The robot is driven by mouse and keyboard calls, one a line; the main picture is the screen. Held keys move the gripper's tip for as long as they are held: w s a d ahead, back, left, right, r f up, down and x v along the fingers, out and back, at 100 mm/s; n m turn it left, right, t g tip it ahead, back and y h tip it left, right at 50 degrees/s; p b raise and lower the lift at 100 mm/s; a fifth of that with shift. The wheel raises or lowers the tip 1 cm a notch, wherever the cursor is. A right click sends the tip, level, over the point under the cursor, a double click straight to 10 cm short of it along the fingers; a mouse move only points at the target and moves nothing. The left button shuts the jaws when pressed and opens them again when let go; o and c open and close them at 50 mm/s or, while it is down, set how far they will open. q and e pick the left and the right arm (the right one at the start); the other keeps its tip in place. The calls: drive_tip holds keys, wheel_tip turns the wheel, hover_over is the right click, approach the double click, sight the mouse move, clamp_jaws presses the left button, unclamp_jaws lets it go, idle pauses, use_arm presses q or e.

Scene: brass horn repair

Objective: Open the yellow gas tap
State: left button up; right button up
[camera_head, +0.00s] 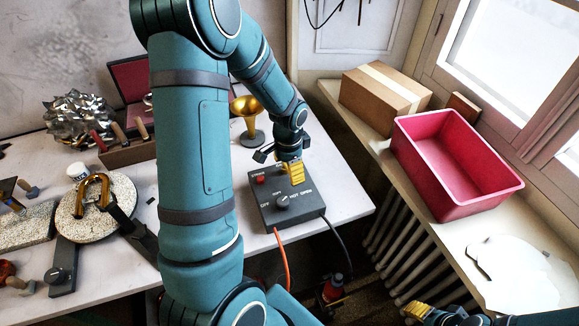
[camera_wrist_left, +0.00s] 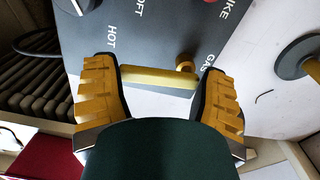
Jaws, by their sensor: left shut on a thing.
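In the left wrist view the yellow gas tap (camera_wrist_left: 155,78) is a bar beside the GAS label, lying across the gap between my fingers. My left gripper (camera_head: 292,173) reaches down over the back of the box; its ribbed yellow fingers are shut on the tap, one at each end. In the head view the gripper hides the tap. My right gripper (camera_head: 425,312) shows only partly at the bottom right; its opening is unclear.
A brass horn bell on a stand (camera_head: 250,118) is behind the box. An orange hose (camera_head: 282,260) and a black cable leave its front. A pink bin (camera_head: 482,193) and a cardboard box (camera_head: 372,98) stand on the windowsill. A round pale board (camera_head: 98,222) lies at left.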

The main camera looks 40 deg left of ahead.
use_arm(q)
drive_tip(key=shift+s+d+f, duration=0.1)
drive_tip(key=shift+s+f, duration=0.05)
drive_tip(key=shift+s, duration=0.05)
drive_tip(key=o, duration=1.2)
drive_tip(key=shift+w, duration=0.15)
drive_tip(key=shift+r, duration=0.45)
wheel_tip(320, 180, up, 11)
drive_tip(key=shift+r, duration=0.1)
